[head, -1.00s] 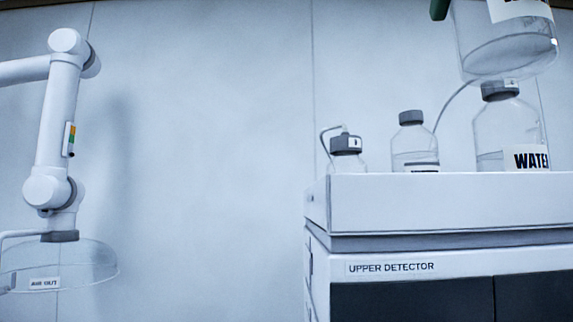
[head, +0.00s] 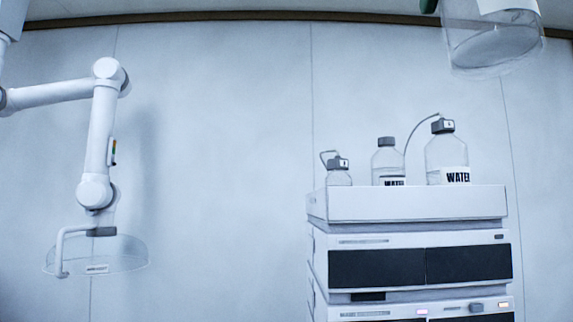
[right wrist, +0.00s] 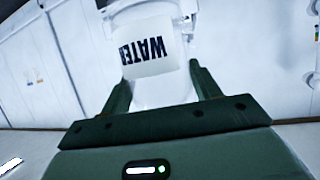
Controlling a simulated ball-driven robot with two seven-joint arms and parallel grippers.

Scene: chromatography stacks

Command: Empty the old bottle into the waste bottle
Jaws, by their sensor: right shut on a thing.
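My right gripper (right wrist: 160,80) has green fingers and is shut on a clear bottle with a white WATER label (right wrist: 150,55). In the head view this held bottle (head: 490,45) hangs at the top right edge, its base towards me and its upper part cut off. Only a bit of green finger shows beside it. Whether it holds liquid is hard to tell. On the stack top stand a small capped bottle with a tube (head: 339,177), a grey-capped bottle (head: 388,163) and a larger WATER bottle with a tube (head: 446,155). No waste label is readable. My left gripper is out of view.
The white chromatography stack (head: 415,205) stands at right, its top tray holding the bottles. A white jointed extraction arm (head: 100,140) with a clear hood (head: 125,252) hangs at left. The space between them is clear in front of the wall.

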